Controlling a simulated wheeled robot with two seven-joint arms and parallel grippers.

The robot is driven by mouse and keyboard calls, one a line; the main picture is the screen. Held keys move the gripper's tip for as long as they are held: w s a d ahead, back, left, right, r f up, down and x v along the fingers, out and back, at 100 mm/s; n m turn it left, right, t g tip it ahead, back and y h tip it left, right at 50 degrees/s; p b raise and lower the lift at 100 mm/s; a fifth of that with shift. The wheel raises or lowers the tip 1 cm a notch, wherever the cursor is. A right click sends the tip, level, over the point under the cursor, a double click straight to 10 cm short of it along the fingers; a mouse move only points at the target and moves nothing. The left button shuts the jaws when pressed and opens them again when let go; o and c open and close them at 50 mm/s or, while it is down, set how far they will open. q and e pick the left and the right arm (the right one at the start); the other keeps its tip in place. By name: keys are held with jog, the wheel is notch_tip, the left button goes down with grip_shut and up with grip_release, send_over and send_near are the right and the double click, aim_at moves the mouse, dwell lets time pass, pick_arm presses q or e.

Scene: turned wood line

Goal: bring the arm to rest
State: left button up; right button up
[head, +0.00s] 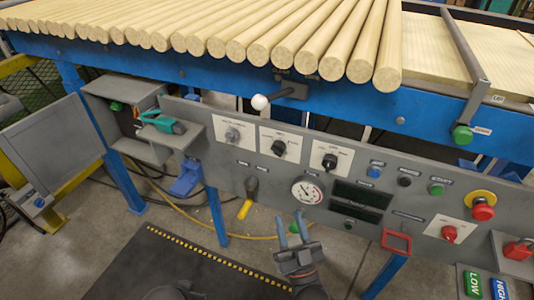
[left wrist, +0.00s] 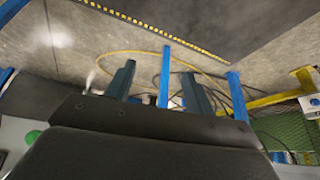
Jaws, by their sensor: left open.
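My left gripper (left wrist: 157,72) shows in the left wrist view, with two dark fingers spread apart and empty. Behind it are the floor, blue posts and a yellow hose.
Pale wooden rods (head: 260,45) lie on the blue-framed bench (head: 190,75) above the panel. The panel carries knobs, a gauge (head: 307,191), a red stop button (head: 482,212) and a yellow-handled lever (head: 244,208). A dark mat (head: 165,262) covers open floor in front.

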pick_arm(q)
jog(key=w+d+r+t+h, duration=0.4)
jog(key=w+d+r+t, duration=0.7)
jog(key=w+t, duration=0.15)
notch_tip(320, 180, up, 7)
jog(key=d+p, duration=0.3)
jog(key=p, duration=0.5)
jog(key=s+a+r+g+y+p, duration=0.1)
jog(key=s+a+g+p, duration=0.3)
jog(key=s+g+p, duration=0.3)
jog(key=s+a+r+g+y+p, duration=0.1)
jog(key=s+a+g+p, duration=0.3)
jog(key=s+g+p, duration=0.4)
jog(key=s, duration=0.3)
jog(key=shift+s+y, duration=0.25)
jog(key=shift+y, duration=0.15)
pick_arm(e)
jog(key=s+d+g+h, duration=0.2)
jog(key=s+d+g, duration=0.2)
jog(key=s+g, duration=0.4)
jog(key=s+d+r+g+h, duration=0.1)
jog(key=s+d+g+h, duration=0.2)
jog(key=s+g, duration=0.6)
jog(key=d+g, duration=0.1)
jog(key=g, duration=0.3)
jog(key=shift+d+r, duration=0.25)
jog(key=shift+r, duration=0.05)
